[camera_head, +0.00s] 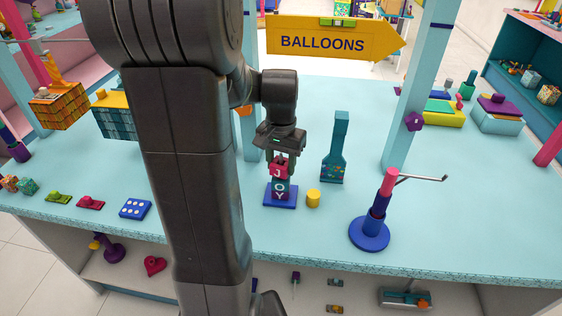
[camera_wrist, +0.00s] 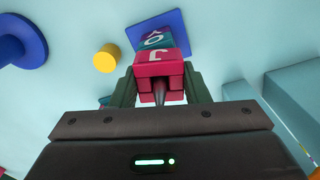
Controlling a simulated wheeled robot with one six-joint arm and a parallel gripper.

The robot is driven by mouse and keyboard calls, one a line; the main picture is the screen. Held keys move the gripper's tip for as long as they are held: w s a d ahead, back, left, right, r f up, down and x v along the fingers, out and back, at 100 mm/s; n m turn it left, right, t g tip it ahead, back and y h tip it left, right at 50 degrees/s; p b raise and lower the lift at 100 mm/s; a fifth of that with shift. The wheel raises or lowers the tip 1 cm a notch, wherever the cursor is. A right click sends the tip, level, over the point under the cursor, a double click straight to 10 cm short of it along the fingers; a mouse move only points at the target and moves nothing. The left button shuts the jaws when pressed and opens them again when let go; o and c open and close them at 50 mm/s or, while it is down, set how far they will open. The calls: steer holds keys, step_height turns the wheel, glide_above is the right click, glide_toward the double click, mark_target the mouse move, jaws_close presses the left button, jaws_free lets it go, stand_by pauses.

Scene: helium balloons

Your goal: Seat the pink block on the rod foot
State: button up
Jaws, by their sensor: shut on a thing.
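The pink block (camera_head: 279,168), marked J, is held in my gripper (camera_head: 280,157), which is shut on it. It also shows between the fingers in the wrist view (camera_wrist: 161,64). The blue square rod foot (camera_head: 281,202) stands on the counter below, with teal and dark letter blocks (camera_head: 280,188) marked O and Y on it. The pink block is right above the O block and looks a little tilted; I cannot tell whether they touch. In the wrist view the foot (camera_wrist: 172,24) lies beyond the pink block. Any rod inside the stack is hidden.
A yellow cylinder (camera_head: 313,198) stands close to the right of the foot. A teal paddle-shaped thing (camera_head: 335,150) is behind it. A blue round stand (camera_head: 369,233) with a pink and purple post and side arm is farther right. Open counter lies between.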

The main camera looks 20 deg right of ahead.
steer(key=shift+f+b, duration=0.5)
steer(key=shift+f, duration=0.25)
steer(key=o, duration=1.1)
step_height(320, 180, up, 14)
steer(key=shift+f, duration=0.1)
steer(key=shift+f, duration=0.1)
step_height(320, 180, down, 14)
steer(key=shift+r, duration=0.5)
steer(key=shift+f, duration=0.15)
